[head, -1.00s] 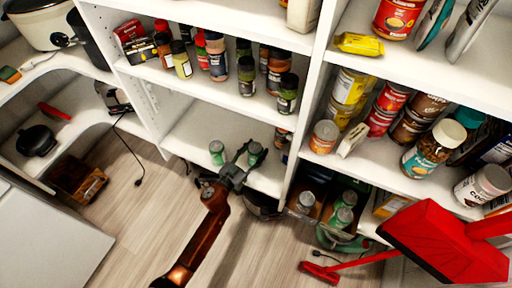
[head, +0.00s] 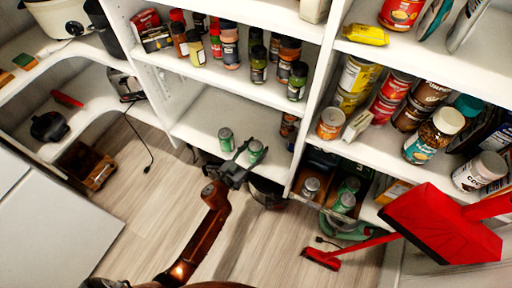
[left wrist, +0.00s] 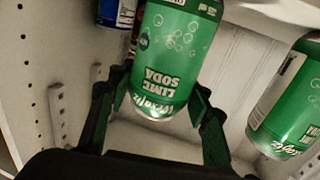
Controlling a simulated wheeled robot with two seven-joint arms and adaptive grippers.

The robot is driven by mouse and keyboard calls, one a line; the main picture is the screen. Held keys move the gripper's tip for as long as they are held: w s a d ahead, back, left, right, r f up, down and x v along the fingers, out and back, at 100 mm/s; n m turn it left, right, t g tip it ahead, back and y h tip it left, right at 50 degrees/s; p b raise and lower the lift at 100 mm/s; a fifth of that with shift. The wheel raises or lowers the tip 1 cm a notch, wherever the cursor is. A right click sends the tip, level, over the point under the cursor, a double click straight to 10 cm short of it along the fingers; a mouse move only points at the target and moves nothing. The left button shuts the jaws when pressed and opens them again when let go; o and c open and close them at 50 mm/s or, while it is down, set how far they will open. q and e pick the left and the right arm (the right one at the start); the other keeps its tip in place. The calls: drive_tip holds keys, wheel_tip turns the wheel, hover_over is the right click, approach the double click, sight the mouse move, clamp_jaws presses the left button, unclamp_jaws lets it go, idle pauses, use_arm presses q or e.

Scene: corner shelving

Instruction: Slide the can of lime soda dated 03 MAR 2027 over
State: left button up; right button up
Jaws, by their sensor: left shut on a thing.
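A green lime soda can (head: 255,148) stands on the low white shelf, with my left gripper (head: 247,157) shut around it. In the left wrist view the held can (left wrist: 168,60) sits between the two fingers (left wrist: 160,105). Its "LIME SODA" label shows upside down, and no date is readable. A second green can (head: 226,139) stands apart to its left on the same shelf. That one also shows at the right edge of the left wrist view (left wrist: 290,100). My right gripper is not in view.
Spice jars (head: 259,65) crowd the shelf above. A white upright divider (head: 306,130) stands to the right. More cans (head: 347,201) stand in a low compartment beyond it. A red dustpan-like object (head: 440,225) is at lower right. The shelf left of the cans is mostly bare.

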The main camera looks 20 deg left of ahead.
use_arm(q)
drive_tip(key=o, duration=1.6)
drive_tip(key=v, duration=1.2)
drive_tip(key=shift+f, duration=0.1)
drive_tip(key=shift+s, duration=0.1)
